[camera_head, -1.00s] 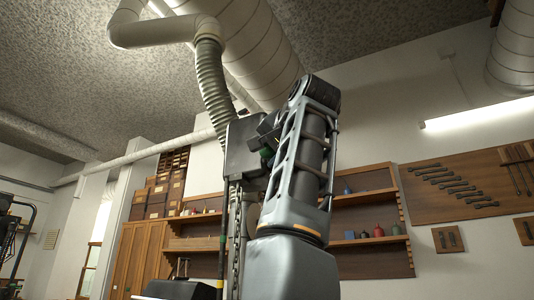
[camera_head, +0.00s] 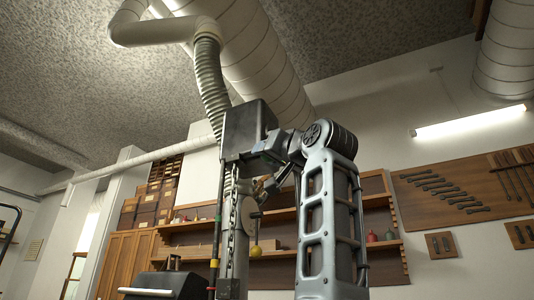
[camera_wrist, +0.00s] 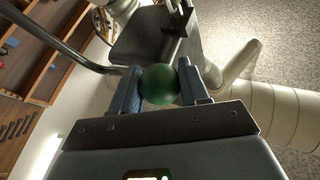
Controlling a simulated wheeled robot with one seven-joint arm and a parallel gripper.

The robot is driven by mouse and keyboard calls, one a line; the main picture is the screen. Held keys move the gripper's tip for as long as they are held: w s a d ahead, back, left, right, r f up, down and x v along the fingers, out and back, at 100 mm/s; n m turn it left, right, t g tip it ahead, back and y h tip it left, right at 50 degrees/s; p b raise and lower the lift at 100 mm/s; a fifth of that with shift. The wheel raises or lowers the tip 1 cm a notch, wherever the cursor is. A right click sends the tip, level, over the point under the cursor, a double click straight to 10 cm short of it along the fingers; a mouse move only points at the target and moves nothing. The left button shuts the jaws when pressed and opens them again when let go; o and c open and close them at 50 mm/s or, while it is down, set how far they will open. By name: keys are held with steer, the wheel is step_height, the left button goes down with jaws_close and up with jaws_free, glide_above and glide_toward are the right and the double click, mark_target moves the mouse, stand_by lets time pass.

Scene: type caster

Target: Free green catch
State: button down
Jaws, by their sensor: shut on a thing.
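The green catch shows as a round green knob (camera_wrist: 159,84) in the wrist view. My gripper (camera_wrist: 160,80) is shut on it, with one blue-grey finger on each side. Just beyond the knob is a dark box-shaped part of the machine. In the head view the type caster's dark upper box (camera_head: 248,128) stands in the middle, and my arm reaches to it from the right. The green knob cannot be made out there, as my arm and the machine parts crowd that spot.
A chain (camera_head: 233,212) and a yellow ball (camera_head: 255,251) hang below the box. A ribbed hose (camera_head: 207,75) rises from it to the ceiling ducts. Wooden shelves (camera_head: 280,225) line the wall behind. A dark hopper-like box (camera_head: 167,284) stands low at left.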

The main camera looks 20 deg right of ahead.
steer(key=shift+d+f+n, duration=0.1)
steer(key=shift+n, duration=0.5)
steer(key=c, duration=0.6)
jaws_free()
steer(key=shift+w+f, duration=0.1)
steer(key=shift+d, duration=0.1)
steer(key=shift+b+v, duration=1.25)
steer(key=shift+v, duration=2.65)
steer(key=shift+f, duration=0.15)
